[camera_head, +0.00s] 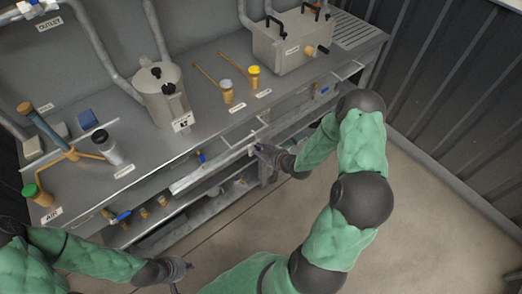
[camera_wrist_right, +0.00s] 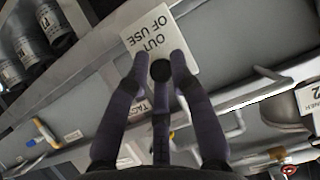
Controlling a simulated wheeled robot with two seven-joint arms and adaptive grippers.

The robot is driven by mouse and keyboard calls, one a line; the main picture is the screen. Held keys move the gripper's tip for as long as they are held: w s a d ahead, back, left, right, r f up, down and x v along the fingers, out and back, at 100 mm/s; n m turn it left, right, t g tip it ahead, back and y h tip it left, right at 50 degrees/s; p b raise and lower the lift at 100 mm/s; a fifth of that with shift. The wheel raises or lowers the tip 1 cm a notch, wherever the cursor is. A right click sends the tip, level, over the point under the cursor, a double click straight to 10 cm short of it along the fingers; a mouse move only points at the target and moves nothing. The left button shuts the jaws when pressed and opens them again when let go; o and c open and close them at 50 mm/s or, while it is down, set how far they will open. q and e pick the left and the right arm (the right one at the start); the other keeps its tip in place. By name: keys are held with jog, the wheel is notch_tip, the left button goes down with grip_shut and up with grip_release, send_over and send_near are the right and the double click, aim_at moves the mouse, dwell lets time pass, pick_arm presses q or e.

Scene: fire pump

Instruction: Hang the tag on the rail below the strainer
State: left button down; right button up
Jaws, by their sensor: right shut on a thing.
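The white tag (camera_wrist_right: 162,38), reading "OUT OF USE", is at the fingertips of my right gripper (camera_wrist_right: 160,70) in the right wrist view. The gripper is shut on it. In the head view my right gripper (camera_head: 262,150) is at the bench's front edge, beside a pale rail (camera_head: 215,168). I cannot tell whether the tag touches a rail. A grey box-shaped unit (camera_head: 280,45) with black handles stands at the back right; its label is too small to read, so I cannot tell if it is the strainer. My left gripper (camera_head: 178,268) is low in front of the bench; its fingers are unclear.
A "TAGS" label (camera_wrist_right: 128,126) shows in the wrist view. Pipes and blue-handled valves (camera_head: 122,216) lie under the bench front. Open floor (camera_head: 420,220) is at right.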

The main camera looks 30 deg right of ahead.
dwell(0.3)
jog(key=o, duration=0.9)
jog(key=shift+o, duration=0.2)
jog(key=shift+s, duration=0.1)
jog(key=v, duration=1.1)
jog(key=shift+s, duration=0.35)
jog(key=shift+r, duration=0.1)
